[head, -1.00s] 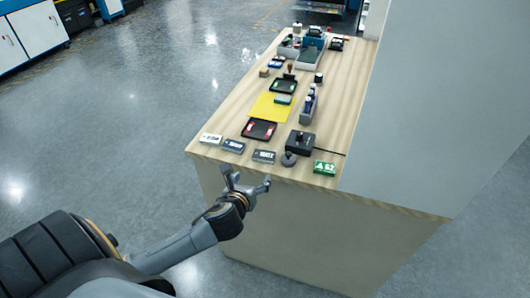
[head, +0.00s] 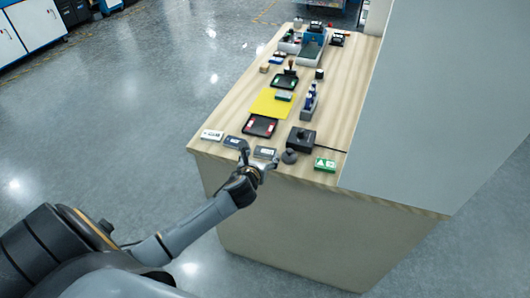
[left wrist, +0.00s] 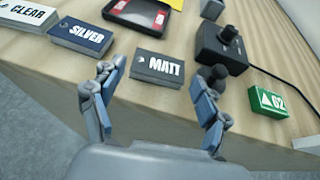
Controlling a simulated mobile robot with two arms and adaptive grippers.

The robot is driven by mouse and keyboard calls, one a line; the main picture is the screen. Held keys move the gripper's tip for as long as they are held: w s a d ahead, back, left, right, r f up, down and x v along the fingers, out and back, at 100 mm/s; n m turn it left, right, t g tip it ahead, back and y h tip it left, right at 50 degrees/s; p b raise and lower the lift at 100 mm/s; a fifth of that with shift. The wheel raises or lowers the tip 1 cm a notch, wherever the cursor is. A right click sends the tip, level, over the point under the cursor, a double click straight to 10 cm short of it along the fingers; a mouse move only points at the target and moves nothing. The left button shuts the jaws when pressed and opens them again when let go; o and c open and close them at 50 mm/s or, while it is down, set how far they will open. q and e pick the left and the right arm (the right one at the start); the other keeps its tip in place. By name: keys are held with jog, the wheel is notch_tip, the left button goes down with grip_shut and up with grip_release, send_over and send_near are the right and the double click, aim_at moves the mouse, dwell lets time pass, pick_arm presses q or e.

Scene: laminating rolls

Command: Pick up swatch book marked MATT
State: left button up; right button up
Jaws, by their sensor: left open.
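The swatch book marked MATT (left wrist: 158,68) is a dark grey block with white lettering, lying flat near the table's front edge. In the head view the MATT book (head: 265,153) lies just beyond my left gripper (head: 258,164), partly covered by it. The book lies ahead, centred between the two fingers. My right gripper is not in view.
The SILVER book (left wrist: 82,36) and CLEAR book (left wrist: 28,12) lie to the left of MATT. A black device with a knob (left wrist: 222,48), a dark round object and a green block marked 62 (left wrist: 268,102) are to the right. A black tray (head: 260,126) lies behind.

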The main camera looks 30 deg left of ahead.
aim_at(265, 151)
pick_arm(q)
jog(key=shift+f+x, duration=0.2)
jog(key=shift+x, duration=1.7)
jog(key=shift+s, duration=0.1)
jog(key=shift+d, duration=0.1)
jog(key=c, duration=0.8)
